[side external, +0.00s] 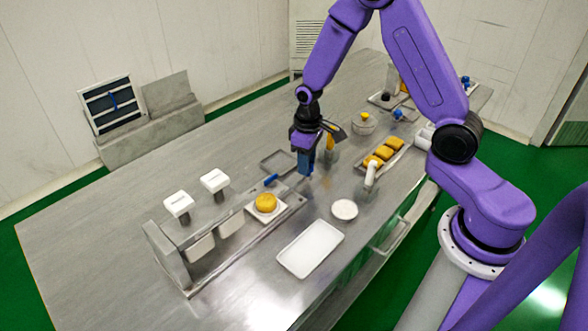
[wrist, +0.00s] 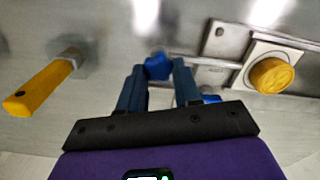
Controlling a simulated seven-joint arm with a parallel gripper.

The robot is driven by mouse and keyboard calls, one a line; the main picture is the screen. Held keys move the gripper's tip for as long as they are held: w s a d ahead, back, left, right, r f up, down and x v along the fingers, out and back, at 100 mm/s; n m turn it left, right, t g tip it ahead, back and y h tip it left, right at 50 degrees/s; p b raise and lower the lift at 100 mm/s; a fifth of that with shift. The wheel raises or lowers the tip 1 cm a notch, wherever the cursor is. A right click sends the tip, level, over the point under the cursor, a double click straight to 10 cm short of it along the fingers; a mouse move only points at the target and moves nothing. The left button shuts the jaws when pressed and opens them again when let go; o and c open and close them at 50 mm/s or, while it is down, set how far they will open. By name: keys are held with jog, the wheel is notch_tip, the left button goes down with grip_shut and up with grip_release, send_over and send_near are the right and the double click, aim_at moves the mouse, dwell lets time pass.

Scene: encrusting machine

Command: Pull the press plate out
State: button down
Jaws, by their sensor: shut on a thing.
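In the side view my gripper (side external: 304,172) points down at the right end of the metal rail fixture (side external: 207,262). In the wrist view my gripper's fingers (wrist: 158,76) are shut on a blue knob (wrist: 157,66) at their tips. A second blue handle (side external: 271,180) lies just left of my gripper, by the rail; it shows partly behind a finger in the wrist view (wrist: 210,99). A yellow round cake (side external: 265,202) sits on a white square plate (side external: 288,211) in the fixture. I cannot clearly make out the press plate itself.
Two white-topped presses (side external: 177,204) (side external: 214,181) stand at the fixture's left. A white tray (side external: 310,249) and a round white dish (side external: 344,210) lie in front. A yellow-handled tool (wrist: 45,85) is close to my gripper. The table's left side is clear.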

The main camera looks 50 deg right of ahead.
jog(key=shift+d, duration=0.35)
jog(key=c, duration=0.8)
grip_release()
jog(key=shift+a, duration=0.1)
jog(key=shift+r, duration=0.45)
notch_tip(320, 180, up, 17)
jog(key=shift+f, duration=0.2)
